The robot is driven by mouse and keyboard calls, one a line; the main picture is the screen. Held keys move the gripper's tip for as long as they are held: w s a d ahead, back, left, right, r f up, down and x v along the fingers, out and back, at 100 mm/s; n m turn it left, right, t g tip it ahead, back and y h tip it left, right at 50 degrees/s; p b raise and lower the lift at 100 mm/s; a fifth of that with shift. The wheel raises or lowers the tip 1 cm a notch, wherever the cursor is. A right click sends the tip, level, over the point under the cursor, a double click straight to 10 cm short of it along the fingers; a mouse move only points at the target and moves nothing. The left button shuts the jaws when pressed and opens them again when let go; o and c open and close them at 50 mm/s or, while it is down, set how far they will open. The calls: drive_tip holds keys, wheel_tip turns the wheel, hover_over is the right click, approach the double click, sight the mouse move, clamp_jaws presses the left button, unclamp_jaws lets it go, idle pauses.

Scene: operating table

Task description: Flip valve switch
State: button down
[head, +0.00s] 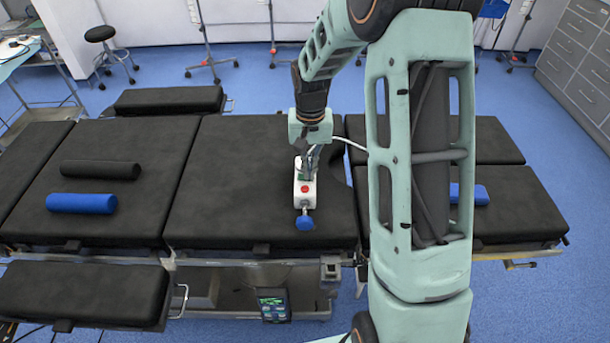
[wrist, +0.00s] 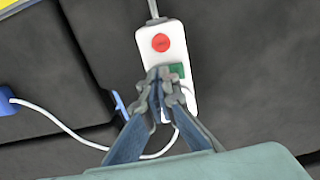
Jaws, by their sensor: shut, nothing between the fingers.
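A white switch box (head: 305,188) lies on the black operating table pad, below my gripper (head: 308,165) in the head view. In the wrist view the white box (wrist: 187,96) carries a round red button (wrist: 162,42) and a small green switch (wrist: 177,71). My gripper (wrist: 164,80) is shut and empty, its fingertips over the box right beside the green switch and partly covering it. I cannot tell whether they touch it. The lower part of the box is hidden behind the fingers. A blue round knob (head: 305,222) sits at the box's near end in the head view.
A white cable (head: 350,144) runs right from the box area; it also shows in the wrist view (wrist: 52,119). A blue roll (head: 82,203) and a black roll (head: 100,170) lie on the left pad. The pad (head: 220,190) left of the box is clear.

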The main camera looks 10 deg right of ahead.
drive_tip(key=shift+r+p, duration=2.2)
drive_tip(key=shift+r, duration=1.25)
drive_tip(key=shift+w, duration=0.1)
